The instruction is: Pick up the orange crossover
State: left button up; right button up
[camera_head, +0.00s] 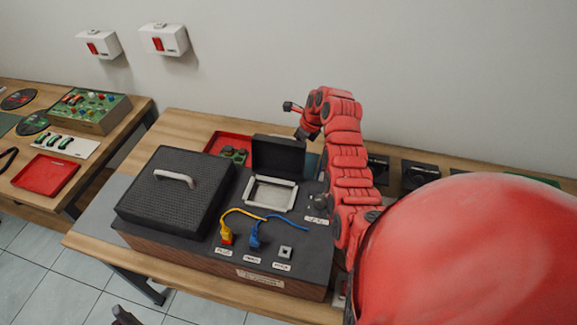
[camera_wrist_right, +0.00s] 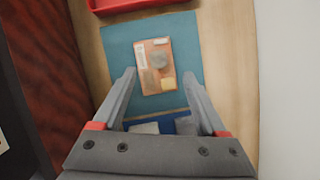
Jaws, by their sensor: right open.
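The orange crossover (camera_wrist_right: 155,62) shows in the right wrist view as a small flat orange board with grey and pale parts. It lies on a teal mat (camera_wrist_right: 118,42). My right gripper (camera_wrist_right: 159,74) is open, its fingers on either side of the board's near part in the picture; I see no contact. In the head view my red right arm reaches over the black console (camera_head: 205,240) to its back, where the crossover is hidden. A dark tip at the bottom edge of the head view appears to be my left gripper (camera_head: 125,315); its jaws cannot be made out.
The console's reddish wooden side (camera_wrist_right: 40,70) stands left of my right gripper. A red tray (camera_wrist_right: 130,4) lies beyond the mat. A blue item (camera_wrist_right: 182,124) with grey parts lies between my fingers' bases. The console's small lid (camera_head: 278,155) stands open. A wall runs behind the table.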

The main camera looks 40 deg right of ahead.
jog(key=shift+x, duration=0.95)
jog(key=shift+w+a+f+p, duration=0.1)
jog(key=shift+a+f+p, duration=0.05)
jog(key=shift+f+p, duration=0.4)
jog(key=x, duration=0.2)
jog(key=shift+a+f, duration=0.1)
jog(key=shift+f, duration=0.35)
jog(key=shift+w+f, duration=0.25)
jog(key=shift+f, duration=0.4)
grip_shut()
